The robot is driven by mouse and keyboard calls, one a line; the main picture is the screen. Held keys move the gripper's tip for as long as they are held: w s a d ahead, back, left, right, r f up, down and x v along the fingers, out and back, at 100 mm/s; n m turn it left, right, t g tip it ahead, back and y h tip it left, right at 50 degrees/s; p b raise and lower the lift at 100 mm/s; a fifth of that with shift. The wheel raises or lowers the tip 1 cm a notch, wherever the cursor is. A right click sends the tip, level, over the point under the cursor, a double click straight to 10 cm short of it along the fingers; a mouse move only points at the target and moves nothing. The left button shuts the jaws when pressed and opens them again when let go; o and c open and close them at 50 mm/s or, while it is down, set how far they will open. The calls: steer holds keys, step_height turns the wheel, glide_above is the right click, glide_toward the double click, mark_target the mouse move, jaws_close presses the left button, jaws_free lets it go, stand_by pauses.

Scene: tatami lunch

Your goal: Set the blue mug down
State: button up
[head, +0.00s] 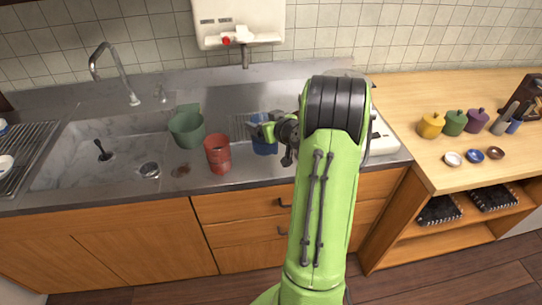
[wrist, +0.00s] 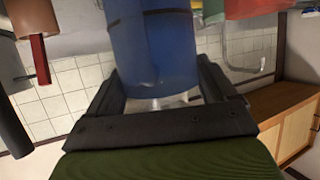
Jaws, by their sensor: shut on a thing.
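The blue mug (head: 264,148) is over the steel counter (head: 243,171), just right of a red cup. My gripper (head: 267,131) is shut on it, reaching in from the right. The mug's right side is partly hidden by my gripper and arm. In the wrist view the mug (wrist: 153,50) fills the space between the two dark fingers of my gripper (wrist: 165,92). I cannot tell whether its base touches the counter.
The red cup (head: 217,154) and a green jug (head: 187,128) stand left of the mug. The sink basin (head: 90,148) lies farther left. Colored lidded pots, such as the yellow pot (head: 431,126), and small bowls stand on the wooden counter (head: 430,90) at right.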

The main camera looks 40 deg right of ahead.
step_height(320, 180, down, 6)
steer(key=shift+f+b, duration=0.1)
steer(key=shift+b, duration=0.3)
steer(key=o, duration=1.7)
